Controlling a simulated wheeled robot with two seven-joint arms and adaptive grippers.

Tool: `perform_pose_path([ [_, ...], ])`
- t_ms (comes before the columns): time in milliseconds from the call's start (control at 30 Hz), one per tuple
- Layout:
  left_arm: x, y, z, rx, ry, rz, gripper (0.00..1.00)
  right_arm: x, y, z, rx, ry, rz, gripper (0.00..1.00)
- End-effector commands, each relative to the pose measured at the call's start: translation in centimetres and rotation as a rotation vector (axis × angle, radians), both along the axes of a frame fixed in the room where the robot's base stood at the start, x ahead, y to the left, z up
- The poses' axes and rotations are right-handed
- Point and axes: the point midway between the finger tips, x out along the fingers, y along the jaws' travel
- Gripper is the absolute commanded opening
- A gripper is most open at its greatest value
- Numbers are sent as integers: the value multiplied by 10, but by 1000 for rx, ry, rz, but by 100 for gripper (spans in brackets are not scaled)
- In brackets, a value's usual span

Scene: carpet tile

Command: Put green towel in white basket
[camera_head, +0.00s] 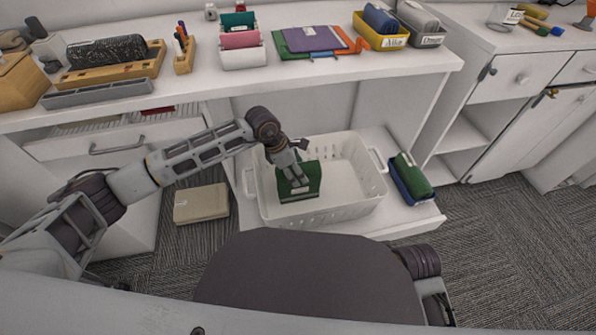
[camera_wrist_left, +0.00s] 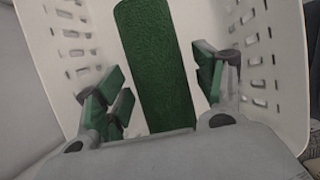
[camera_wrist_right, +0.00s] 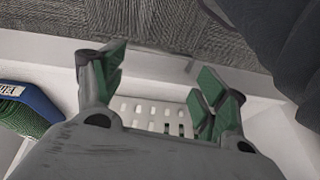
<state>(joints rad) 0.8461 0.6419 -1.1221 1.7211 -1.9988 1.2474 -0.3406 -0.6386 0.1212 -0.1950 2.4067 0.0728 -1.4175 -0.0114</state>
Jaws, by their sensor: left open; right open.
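The white basket (camera_head: 345,205) stands on the low shelf under the counter. The green towel (camera_head: 311,185) lies inside it, at its left end. My left gripper (camera_head: 296,181) reaches down into the basket, over the towel. In the left wrist view the towel (camera_wrist_left: 155,60) shows as a long green shape beyond and between the open fingers (camera_wrist_left: 165,90); whether they touch it I cannot tell. My right gripper (camera_wrist_right: 160,85) is open and empty in the right wrist view, with part of the basket (camera_wrist_right: 155,113) beyond its fingers.
A blue bin (camera_head: 403,190) with a green item in it stands right of the basket on the shelf. A beige box (camera_head: 201,203) lies on the carpet at left. The counter above holds trays, brushes and labelled bins (camera_head: 381,38). Open carpet lies at right.

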Motion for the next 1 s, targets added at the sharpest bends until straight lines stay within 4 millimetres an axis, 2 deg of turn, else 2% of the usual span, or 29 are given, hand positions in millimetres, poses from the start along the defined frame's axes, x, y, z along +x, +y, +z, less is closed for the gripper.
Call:
perform_pose_path([
  [200,-3,12,31,0,-3,0,69,4,-4,16,-17,1,0,73],
  [600,-10,32,83,0,-3,-1,69,0,-2,-13,-20,52,-11,73],
  [800,-12,37,94,0,0,-1,69,1,-3,-19,-24,57,-13,73],
  [1000,-12,38,96,0,0,-1,69,2,-5,-20,-28,57,-11,73],
])
